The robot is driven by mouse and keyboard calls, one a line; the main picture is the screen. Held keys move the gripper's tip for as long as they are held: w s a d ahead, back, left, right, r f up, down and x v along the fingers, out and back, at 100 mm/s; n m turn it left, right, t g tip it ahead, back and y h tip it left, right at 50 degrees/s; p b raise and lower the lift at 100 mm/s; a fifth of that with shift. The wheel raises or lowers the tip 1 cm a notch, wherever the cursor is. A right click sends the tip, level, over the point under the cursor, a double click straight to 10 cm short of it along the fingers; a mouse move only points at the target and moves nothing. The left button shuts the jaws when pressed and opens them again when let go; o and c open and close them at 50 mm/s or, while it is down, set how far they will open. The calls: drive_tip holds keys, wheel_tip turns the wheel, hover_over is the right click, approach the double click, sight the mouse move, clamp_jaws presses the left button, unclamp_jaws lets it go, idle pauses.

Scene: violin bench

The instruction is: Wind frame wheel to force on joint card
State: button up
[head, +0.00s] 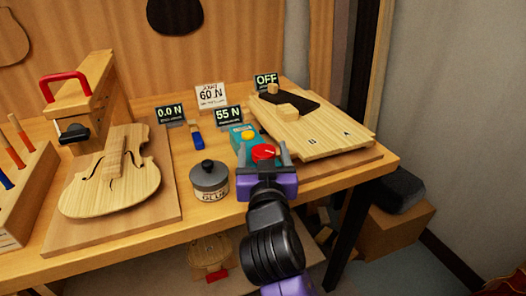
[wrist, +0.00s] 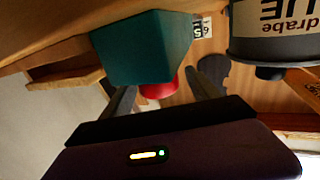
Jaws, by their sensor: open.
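The joint card (head: 212,96) stands at the back of the bench and reads 60 N. I cannot tell for sure whether this knob is the frame wheel. My gripper (head: 264,162) is open at the box, one finger on each side of the knob. The wrist view, upside down, shows the red knob (wrist: 161,86) between the spread fingers and the teal box (wrist: 143,47); contact is unclear.
A glue jar (head: 209,181) stands close left of my gripper. A violin body (head: 108,180) lies further left, near a wooden frame (head: 88,100) with a red handle and a 0.0 N display (head: 169,114). A wooden board (head: 318,137) and an OFF display (head: 265,80) are right.

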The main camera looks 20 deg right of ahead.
drive_tip(key=v, duration=0.7)
drive_tip(key=shift+s+a, duration=0.15)
drive_tip(key=shift+s, duration=0.25)
idle(1.0)
